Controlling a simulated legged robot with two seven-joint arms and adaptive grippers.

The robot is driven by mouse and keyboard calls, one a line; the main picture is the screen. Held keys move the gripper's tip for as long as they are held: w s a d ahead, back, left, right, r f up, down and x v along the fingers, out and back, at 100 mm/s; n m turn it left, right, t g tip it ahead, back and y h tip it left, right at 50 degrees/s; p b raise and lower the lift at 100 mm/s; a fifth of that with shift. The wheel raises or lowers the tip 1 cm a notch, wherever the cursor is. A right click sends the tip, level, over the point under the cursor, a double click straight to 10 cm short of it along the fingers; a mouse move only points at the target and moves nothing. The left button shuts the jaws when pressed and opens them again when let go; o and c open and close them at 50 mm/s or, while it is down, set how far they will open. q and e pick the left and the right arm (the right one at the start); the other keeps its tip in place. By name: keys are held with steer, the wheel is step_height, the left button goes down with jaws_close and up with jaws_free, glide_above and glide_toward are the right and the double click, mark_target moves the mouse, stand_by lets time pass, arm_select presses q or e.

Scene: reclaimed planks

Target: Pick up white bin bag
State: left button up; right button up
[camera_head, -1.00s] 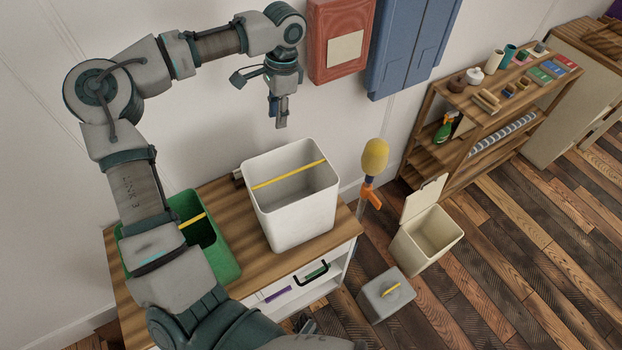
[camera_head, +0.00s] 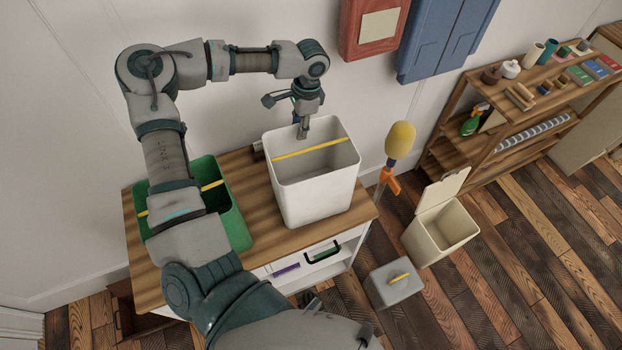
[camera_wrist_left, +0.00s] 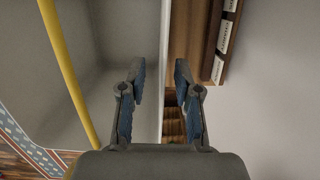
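A white bin (camera_head: 318,203) stands upright on the wooden counter, with a yellow strip (camera_head: 310,149) across its open top. I cannot make out a bag separate from the bin. My left gripper (camera_head: 302,134) points down at the bin's back rim. In the left wrist view the left gripper (camera_wrist_left: 160,88) is open, its two blue-padded fingers apart. The bin's rim edge (camera_wrist_left: 163,60) runs between them, with the yellow strip (camera_wrist_left: 70,75) to the left. I cannot tell whether the fingers touch the rim. My right gripper is not in view.
A green bin (camera_head: 233,220) stands left of the white bin on the counter (camera_head: 262,243). Right of it are a yellow-headed tool (camera_head: 400,140), a cream lidded bin (camera_head: 440,233) and a grey box (camera_head: 394,287) on the floor. Red (camera_head: 372,28) and blue (camera_head: 445,35) wall units hang behind.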

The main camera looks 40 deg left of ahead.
arm_select(q)
steer(key=f, duration=0.2)
steer(key=shift+a+f, duration=0.35)
steer(key=shift+a, duration=0.05)
jaws_close()
steer(key=shift+d, duration=0.15)
steer(key=shift+r, duration=0.15)
